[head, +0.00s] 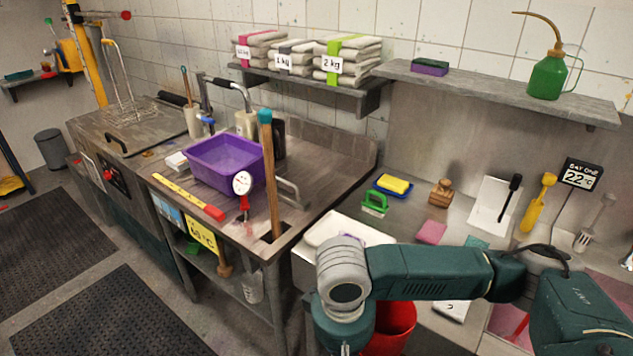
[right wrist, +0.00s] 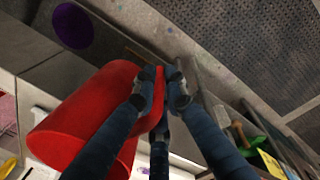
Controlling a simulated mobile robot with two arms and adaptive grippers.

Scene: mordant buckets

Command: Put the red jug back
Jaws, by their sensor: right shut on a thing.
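The red jug (right wrist: 85,110) fills the left of the right wrist view, lying slanted in the picture. My right gripper (right wrist: 158,88) is shut on the jug at its narrow side part, which looks like the handle; the fingers cover much of that part. In the head view, red of the jug (head: 396,325) shows below my right arm, in front of the right-hand counter; the arm hides its upper part and the gripper's fingertips. My left gripper is in neither view.
A purple basin (head: 222,163) and a blue-topped stick (head: 269,175) are on the middle counter. A green bottle (head: 548,75) stands on the wall shelf (head: 480,92). Sponges, a stamp and tools lie on the right counter. Dark floor mats (head: 125,312) lie at the left.

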